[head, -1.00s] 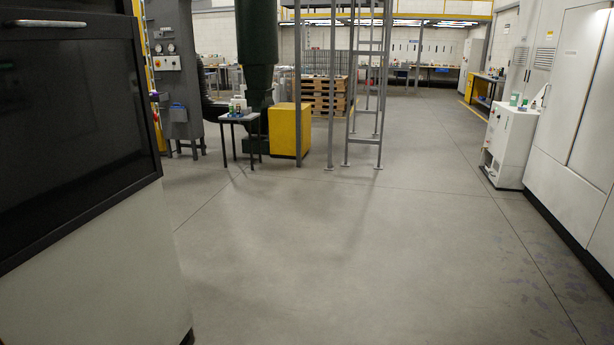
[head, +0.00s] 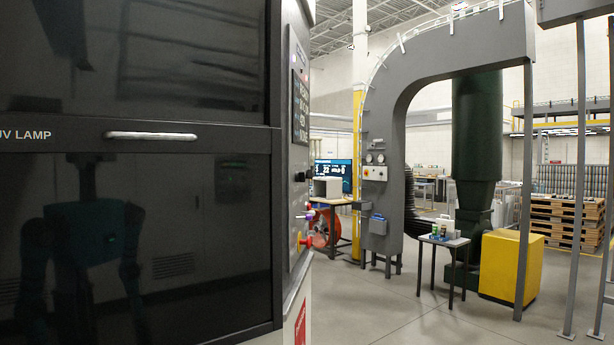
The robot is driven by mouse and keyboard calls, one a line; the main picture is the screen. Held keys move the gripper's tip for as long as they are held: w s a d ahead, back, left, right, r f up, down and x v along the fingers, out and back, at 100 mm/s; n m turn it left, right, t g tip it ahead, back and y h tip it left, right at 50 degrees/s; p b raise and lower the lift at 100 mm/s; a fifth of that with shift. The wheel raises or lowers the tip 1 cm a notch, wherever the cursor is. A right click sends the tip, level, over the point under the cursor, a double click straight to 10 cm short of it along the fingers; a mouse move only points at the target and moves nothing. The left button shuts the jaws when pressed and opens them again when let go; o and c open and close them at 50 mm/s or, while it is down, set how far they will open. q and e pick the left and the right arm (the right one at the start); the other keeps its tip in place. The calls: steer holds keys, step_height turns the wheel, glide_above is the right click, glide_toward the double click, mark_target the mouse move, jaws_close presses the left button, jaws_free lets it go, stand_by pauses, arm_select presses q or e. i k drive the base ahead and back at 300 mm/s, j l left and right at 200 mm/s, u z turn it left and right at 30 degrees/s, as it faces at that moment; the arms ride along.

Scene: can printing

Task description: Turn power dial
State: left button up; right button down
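A dark cabinet (head: 140,230) marked "UV LAMP" fills the left of the head view. Its right side face carries a control panel (head: 300,130), seen almost edge-on. A black knob (head: 301,177) sticks out from that face. Below it are a small purple-tipped part (head: 308,215) and a red knob on a yellow base (head: 305,240). I cannot tell which of these is the power dial, or how it is set. Neither of my grippers shows directly; only a faint reflection of my body shows in the dark glass.
A silver handle (head: 150,135) crosses the cabinet front. To the right stand a grey arch (head: 380,130) with gauges, a small table (head: 445,242) with items on it, and a yellow box (head: 511,267). Clear floor (head: 400,310) lies right of the cabinet.

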mark_target(301, 177)
steer(key=i+l+u, duration=0.2)
steer(key=i+l, duration=0.15)
steer(key=l, duration=0.3)
steer(key=i+l+u, duration=0.1)
steer(key=l, duration=0.25)
steer(key=i, duration=0.1)
